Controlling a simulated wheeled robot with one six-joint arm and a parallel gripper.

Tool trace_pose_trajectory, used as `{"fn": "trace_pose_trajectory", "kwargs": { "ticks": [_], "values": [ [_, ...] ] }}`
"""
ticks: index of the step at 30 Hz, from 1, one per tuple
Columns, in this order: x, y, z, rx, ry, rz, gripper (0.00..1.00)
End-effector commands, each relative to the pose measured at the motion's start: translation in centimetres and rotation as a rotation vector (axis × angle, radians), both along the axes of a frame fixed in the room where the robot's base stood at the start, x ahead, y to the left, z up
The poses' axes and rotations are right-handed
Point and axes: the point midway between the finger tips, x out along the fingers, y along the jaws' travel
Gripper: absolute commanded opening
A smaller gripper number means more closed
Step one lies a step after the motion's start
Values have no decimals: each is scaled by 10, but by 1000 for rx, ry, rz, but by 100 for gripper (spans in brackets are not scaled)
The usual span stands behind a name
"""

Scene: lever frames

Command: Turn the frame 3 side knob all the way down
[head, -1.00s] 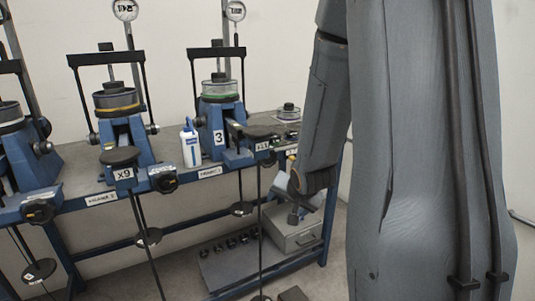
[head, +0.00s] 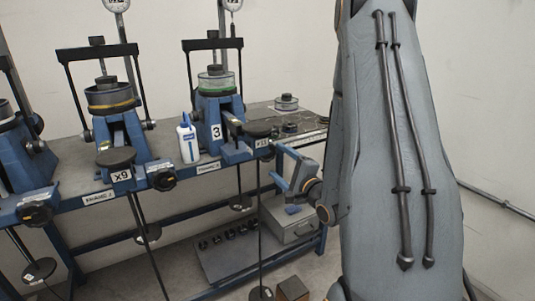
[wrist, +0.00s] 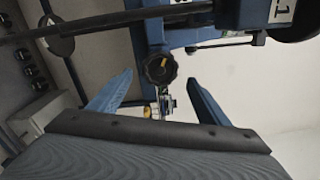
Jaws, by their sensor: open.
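Frame 3 is a blue stand (head: 230,108) with a white "3" label, a green-ringed cell on top and a dial gauge above. In the wrist view a round black side knob (wrist: 160,67) with a yellow mark sits at the end of a blue beam. My gripper (head: 274,163) is open, with blue fingers pointing left at the front of frame 3's lever end. In the wrist view my fingers (wrist: 159,79) lie to either side of the knob, which shows in the gap ahead of them; contact cannot be seen. In the head view I cannot make out this knob near my gripper.
Frame X9 (head: 122,130) stands to the left with its own black knob (head: 161,176). A white bottle (head: 188,140) stands between the frames. Hanging rods and weights (head: 148,234) are below the bench edge. A grey box (head: 290,218) sits low behind my gripper.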

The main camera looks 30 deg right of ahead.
Motion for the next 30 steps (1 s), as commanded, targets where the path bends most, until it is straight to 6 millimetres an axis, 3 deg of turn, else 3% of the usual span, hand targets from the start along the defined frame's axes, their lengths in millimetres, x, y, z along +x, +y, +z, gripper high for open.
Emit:
{"fn": "trace_pose_trajectory", "kwargs": {
  "ticks": [17, 27, 30],
  "values": [
    [80, 2, -1, -4, -2, -1, 70],
    [77, 1, 0, -2, 1, -5, 16],
    [77, 1, 0, -2, 1, -5, 16]
  ]
}}
